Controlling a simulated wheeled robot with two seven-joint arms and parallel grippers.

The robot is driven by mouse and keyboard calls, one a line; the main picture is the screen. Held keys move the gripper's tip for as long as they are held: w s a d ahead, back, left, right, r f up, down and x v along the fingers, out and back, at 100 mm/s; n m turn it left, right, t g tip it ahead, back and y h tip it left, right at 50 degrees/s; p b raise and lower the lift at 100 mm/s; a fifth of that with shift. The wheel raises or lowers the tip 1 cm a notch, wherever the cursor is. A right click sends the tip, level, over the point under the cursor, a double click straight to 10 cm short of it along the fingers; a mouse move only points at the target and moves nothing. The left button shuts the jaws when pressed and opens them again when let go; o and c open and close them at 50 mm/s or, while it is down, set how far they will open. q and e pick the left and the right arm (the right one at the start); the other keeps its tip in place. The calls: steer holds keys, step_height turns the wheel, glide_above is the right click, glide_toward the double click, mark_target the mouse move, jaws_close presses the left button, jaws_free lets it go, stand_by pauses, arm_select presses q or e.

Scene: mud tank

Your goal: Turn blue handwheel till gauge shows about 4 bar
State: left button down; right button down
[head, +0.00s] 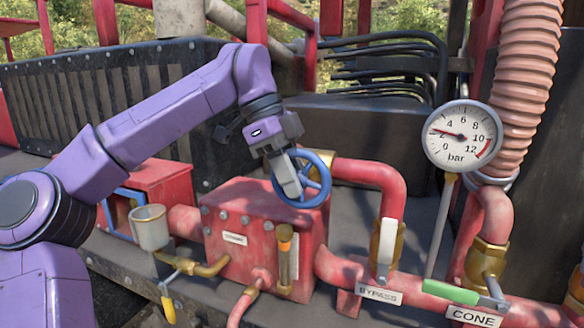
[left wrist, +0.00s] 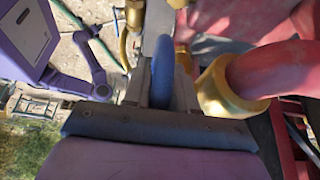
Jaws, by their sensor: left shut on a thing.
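The blue handwheel (head: 324,186) stands on its edge above the red pump block (head: 262,208). My left gripper (head: 291,184) reaches down to it from above and is shut on its rim, hiding part of the wheel. In the left wrist view the blue rim (left wrist: 163,72) lies between the two fingers (left wrist: 161,88). The round white gauge (head: 463,152), marked in bar, is at the right in the head view. Its needle points left, a little above the 2 mark. My right gripper is not in view.
Red pipes (head: 375,172) with brass fittings run close to the right of the wheel. Valves labelled BYPASS (head: 379,294) and CONE (head: 474,317) are at lower right. A metal cup (head: 150,228) stands left of the block.

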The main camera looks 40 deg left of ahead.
arm_select(q)
steer(key=shift+r+y+p, duration=0.1)
steer(key=shift+y+p, duration=0.35)
steer(key=shift+y, duration=0.45)
steer(key=shift+g, duration=0.3)
steer(key=c, duration=1)
jaws_free()
steer(key=v, duration=0.3)
steer(key=p+v, duration=0.1)
steer(key=v, duration=0.2)
steer(key=p+v, duration=0.1)
steer(key=v, duration=0.2)
steer(key=shift+d+r, duration=0.25)
steer(key=shift+s+a+r, duration=0.1)
steer(key=shift+a+r, duration=0.05)
steer(key=shift+r, duration=0.4)
steer(key=shift+a, duration=0.1)
